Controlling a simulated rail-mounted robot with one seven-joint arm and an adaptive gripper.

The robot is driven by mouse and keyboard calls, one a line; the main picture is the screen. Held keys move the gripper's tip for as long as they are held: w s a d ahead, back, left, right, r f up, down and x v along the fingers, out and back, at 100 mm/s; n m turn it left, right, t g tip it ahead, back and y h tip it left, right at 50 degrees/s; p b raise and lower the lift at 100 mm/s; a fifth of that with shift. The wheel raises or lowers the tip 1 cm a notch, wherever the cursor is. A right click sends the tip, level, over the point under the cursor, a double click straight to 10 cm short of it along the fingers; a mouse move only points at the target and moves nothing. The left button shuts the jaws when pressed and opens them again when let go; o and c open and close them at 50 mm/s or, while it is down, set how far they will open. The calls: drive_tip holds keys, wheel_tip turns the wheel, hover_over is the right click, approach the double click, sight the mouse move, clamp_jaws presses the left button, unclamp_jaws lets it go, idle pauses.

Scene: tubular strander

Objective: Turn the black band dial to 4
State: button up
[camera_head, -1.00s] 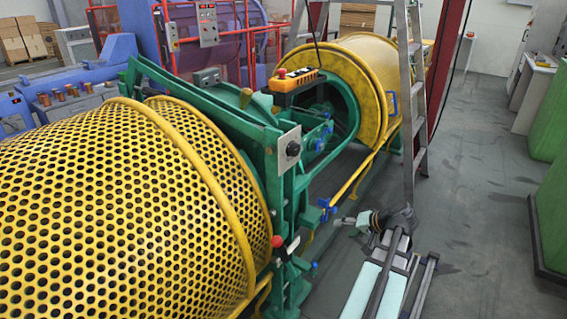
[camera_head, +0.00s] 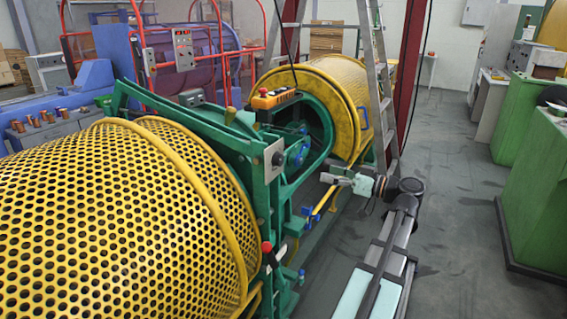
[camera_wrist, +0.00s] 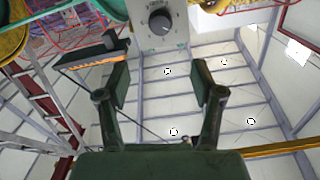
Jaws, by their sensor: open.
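The black dial (camera_head: 277,158) sits on a light grey plate (camera_head: 268,172) fixed to the green machine frame. In the wrist view the dial (camera_wrist: 160,21) is a round black knob on its plate, at the top centre, with markings too small to read. My gripper (camera_wrist: 158,82) is open and empty, its two dark fingers spread below the dial in that view. In the head view my gripper (camera_head: 326,178) is to the right of the dial, apart from it, at the end of my arm.
An orange pendant box (camera_head: 275,99) with buttons rests on the green frame above the dial. Yellow perforated drums (camera_head: 130,220) stand on either side. A ladder (camera_head: 382,95) stands behind my arm. Green cabinets (camera_head: 555,190) stand at right, with clear floor between.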

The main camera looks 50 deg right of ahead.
sight(282, 161)
drive_tip(key=w+p, duration=0.1)
drive_tip(key=w, duration=0.4)
drive_tip(key=w+a+p, duration=0.1)
drive_tip(key=w, duration=0.4)
drive_tip(key=w+p, duration=0.1)
drive_tip(key=w, duration=0.4)
drive_tip(key=shift+w+a, duration=0.35)
drive_tip(key=shift+a, duration=0.05)
drive_tip(key=c, duration=1.1)
